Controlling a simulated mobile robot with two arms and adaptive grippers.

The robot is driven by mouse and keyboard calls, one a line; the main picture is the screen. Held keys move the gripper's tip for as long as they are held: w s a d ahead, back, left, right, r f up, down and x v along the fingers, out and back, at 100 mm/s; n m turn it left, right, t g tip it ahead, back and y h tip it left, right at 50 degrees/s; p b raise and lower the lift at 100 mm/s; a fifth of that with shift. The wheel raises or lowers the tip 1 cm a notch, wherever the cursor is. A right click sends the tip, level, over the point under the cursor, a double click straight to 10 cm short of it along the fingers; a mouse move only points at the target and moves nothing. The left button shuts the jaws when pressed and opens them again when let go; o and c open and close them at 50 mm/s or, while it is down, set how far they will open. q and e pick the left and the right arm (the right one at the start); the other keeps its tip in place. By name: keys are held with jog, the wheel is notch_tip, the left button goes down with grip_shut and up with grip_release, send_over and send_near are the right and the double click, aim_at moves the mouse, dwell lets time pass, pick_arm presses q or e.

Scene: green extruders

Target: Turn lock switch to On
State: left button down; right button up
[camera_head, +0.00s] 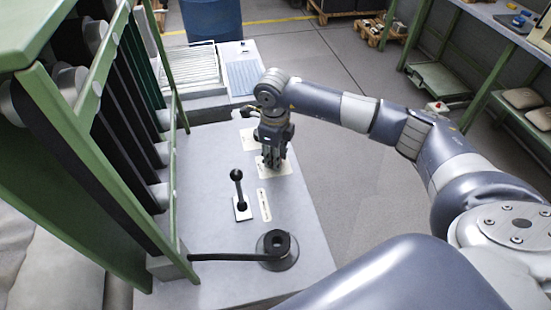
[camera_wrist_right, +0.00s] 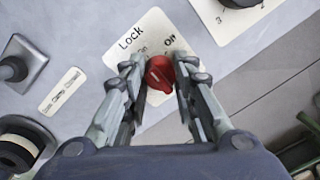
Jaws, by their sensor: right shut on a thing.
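The lock switch is a red knob (camera_wrist_right: 160,73) on a cream plate (camera_wrist_right: 125,48) printed "Lock" and "On" in the right wrist view. My right gripper (camera_wrist_right: 160,80) is shut on the knob, with one finger on each side of it. A pale mark shows on the knob, but I cannot tell exactly which label it points to. In the head view my right gripper (camera_head: 272,164) points down at the panel (camera_head: 215,165) and hides the knob. The cream plate (camera_head: 285,171) shows around the fingertips. My left gripper is not in view.
A black lever (camera_head: 238,188) stands on the panel left of and nearer than the gripper. A round black fitting (camera_head: 277,250) sits at the near end. A second cream plate (camera_head: 247,140) lies just beyond the gripper. A green frame (camera_head: 100,130) bounds the left side.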

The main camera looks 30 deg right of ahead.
jog(key=shift+n, duration=0.4)
jog(key=o, duration=1.1)
jog(key=r, duration=1.2)
jog(key=shift+s+a, duration=0.15)
jog(key=shift+a, duration=0.1)
